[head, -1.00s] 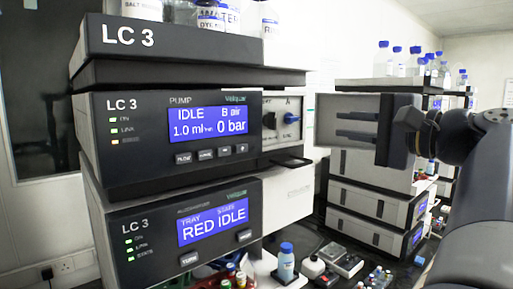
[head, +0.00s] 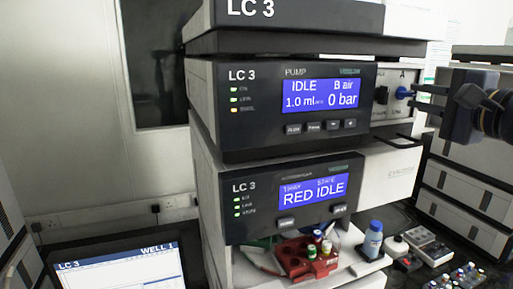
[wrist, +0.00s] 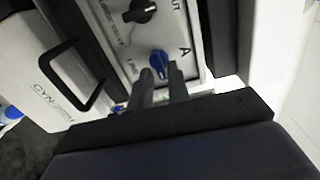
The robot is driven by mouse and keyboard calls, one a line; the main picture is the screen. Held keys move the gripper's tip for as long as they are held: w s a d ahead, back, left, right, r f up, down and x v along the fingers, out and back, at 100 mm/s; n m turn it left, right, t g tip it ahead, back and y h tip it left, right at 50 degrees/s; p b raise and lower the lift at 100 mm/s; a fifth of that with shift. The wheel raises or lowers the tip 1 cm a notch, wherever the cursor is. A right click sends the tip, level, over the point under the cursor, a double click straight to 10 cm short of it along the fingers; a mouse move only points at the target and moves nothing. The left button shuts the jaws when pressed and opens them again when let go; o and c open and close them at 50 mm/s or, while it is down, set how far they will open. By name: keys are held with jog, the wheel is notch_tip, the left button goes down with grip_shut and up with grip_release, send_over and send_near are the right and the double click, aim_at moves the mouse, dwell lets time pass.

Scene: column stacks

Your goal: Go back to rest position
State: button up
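My gripper (head: 416,97) is at the right of the head view, its two fingers pointing left at the LC 3 stack. The fingers are apart with nothing seen between them; they also show in the wrist view (wrist: 162,75). Just beyond their tips is a blue knob (head: 403,92) on the valve panel, also in the wrist view (wrist: 159,64). I cannot tell whether a fingertip touches it. A black knob (wrist: 140,11) sits beside it on the same panel.
The LC 3 pump unit (head: 290,105) and autosampler (head: 290,195) stand left of my gripper. A black handle (wrist: 72,72) juts out below the panel. A red vial tray (head: 296,262), a blue-capped bottle (head: 373,240) and a laptop (head: 125,268) are lower down. Another stack (head: 465,190) stands right.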

jog(key=shift+w+a, duration=0.25)
jog(key=shift+w, duration=0.3)
jog(key=b+v, duration=0.3)
jog(key=v, duration=0.8)
jog(key=p+x, duration=0.3)
jog(key=x, duration=0.8)
jog(key=shift+w, duration=0.15)
jog(key=shift+f+n+b, duration=0.2)
jog(key=shift+n+b, duration=0.15)
jog(key=shift+n, duration=0.25)
jog(key=n, duration=0.1)
jog(key=n+b, duration=0.1)
jog(key=n, duration=0.2)
jog(key=shift+r+n+b, duration=0.25)
jog(key=shift+n+b, duration=0.05)
jog(key=shift+s, duration=0.2)
